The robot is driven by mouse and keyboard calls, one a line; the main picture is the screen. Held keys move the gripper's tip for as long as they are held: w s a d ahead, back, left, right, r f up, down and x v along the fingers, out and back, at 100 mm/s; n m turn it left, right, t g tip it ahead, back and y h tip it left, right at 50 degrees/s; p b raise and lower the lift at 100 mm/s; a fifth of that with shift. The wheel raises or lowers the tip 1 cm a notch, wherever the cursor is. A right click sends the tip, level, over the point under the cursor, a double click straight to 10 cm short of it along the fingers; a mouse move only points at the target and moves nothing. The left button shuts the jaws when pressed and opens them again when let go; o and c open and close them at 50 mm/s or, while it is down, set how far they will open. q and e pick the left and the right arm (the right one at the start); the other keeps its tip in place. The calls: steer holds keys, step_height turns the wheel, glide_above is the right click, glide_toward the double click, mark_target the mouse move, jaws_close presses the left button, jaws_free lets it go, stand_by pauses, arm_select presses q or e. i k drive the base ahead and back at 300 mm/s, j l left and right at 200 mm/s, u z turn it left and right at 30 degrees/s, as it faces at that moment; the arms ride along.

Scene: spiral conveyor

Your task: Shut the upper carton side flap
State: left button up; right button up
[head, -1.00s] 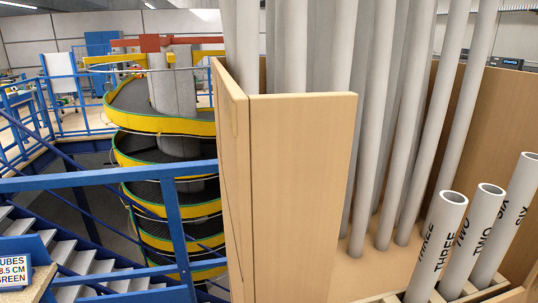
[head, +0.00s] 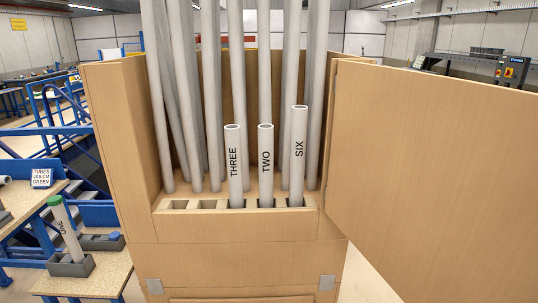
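A tall light-wood carton (head: 240,262) stands in the middle of the head view with its upper front open. A large wooden side flap (head: 440,165) swings outward from its upper right edge, standing open toward me and running out of the picture at the right. The left upper side panel (head: 122,135) stands upright. Inside are several tall grey tubes (head: 208,95). Shorter white tubes marked THREE (head: 233,165), TWO (head: 265,165) and SIX (head: 299,155) stand in slots of the front ledge. Neither of my grippers is in view.
At the left, a table (head: 92,284) bears a grey holder (head: 70,266) with a green-topped tube marked ONE (head: 66,230). Blue railings and stairs lie behind it. Pale floor shows at the lower right below the flap. A conveyor with a control box (head: 512,70) stands at the back right.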

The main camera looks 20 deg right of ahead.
mark_target(433, 178)
steer(key=k+l, duration=0.1)
steer(key=l, duration=0.25)
steer(key=k+l+u, duration=0.1)
steer(key=l, duration=0.3)
steer(key=k+l, duration=0.15)
steer(key=l, duration=0.2)
steer(key=k+l+u, duration=0.1)
steer(key=l, duration=0.25)
steer(key=k+l, duration=0.15)
steer(key=l, duration=0.2)
steer(key=k+l+u, duration=0.1)
steer(key=l, duration=0.95)
